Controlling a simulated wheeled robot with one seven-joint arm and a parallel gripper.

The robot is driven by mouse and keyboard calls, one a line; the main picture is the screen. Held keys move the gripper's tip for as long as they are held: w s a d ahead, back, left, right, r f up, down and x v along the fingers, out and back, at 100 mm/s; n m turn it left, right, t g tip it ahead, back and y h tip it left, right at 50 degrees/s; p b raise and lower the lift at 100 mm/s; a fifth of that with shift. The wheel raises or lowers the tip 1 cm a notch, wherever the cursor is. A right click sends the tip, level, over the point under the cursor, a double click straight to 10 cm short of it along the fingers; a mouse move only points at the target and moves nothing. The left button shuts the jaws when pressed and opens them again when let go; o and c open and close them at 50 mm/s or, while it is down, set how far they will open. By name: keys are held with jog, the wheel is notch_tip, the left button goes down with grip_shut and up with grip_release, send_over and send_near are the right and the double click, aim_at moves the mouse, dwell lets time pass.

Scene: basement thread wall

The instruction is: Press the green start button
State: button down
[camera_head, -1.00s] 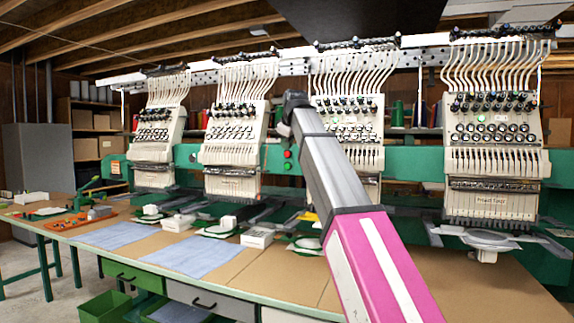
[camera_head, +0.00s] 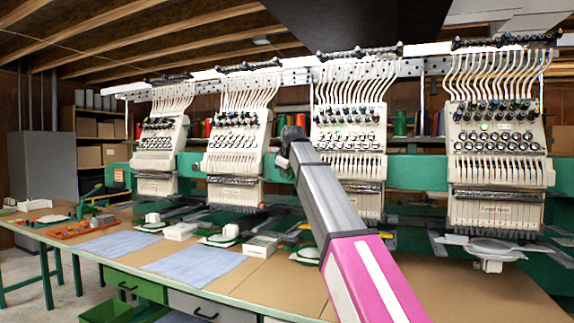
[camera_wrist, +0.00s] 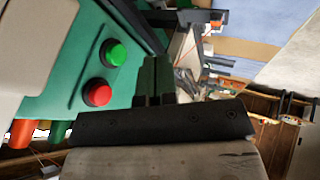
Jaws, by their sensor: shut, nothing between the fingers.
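The green start button (camera_wrist: 113,53) is a bright round button on a green panel (camera_wrist: 72,75) in the wrist view. A red button (camera_wrist: 97,92) sits just below it in the picture. My gripper (camera_wrist: 156,66) is shut and empty. In the wrist view its dark fingers show to the right of both buttons, apart from the green one in the picture; the depth between them is hard to tell. In the head view my arm's far end (camera_head: 293,138) is in front of the green machine beam and hides the buttons.
Several embroidery heads, one of them right of my arm (camera_head: 348,135), stand along the green beam (camera_head: 418,160). The table (camera_head: 450,290) below holds blue cloths (camera_head: 195,264) and small white items. A dark overhead panel (camera_head: 350,22) hangs above.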

jog(key=shift+w+d, duration=0.25)
jog(key=shift+w, duration=0.4)
jog(key=shift+w+d, duration=0.2)
jog(key=shift+w, duration=0.4)
jog(key=shift+w+d, duration=0.25)
jog(key=shift+w, duration=0.4)
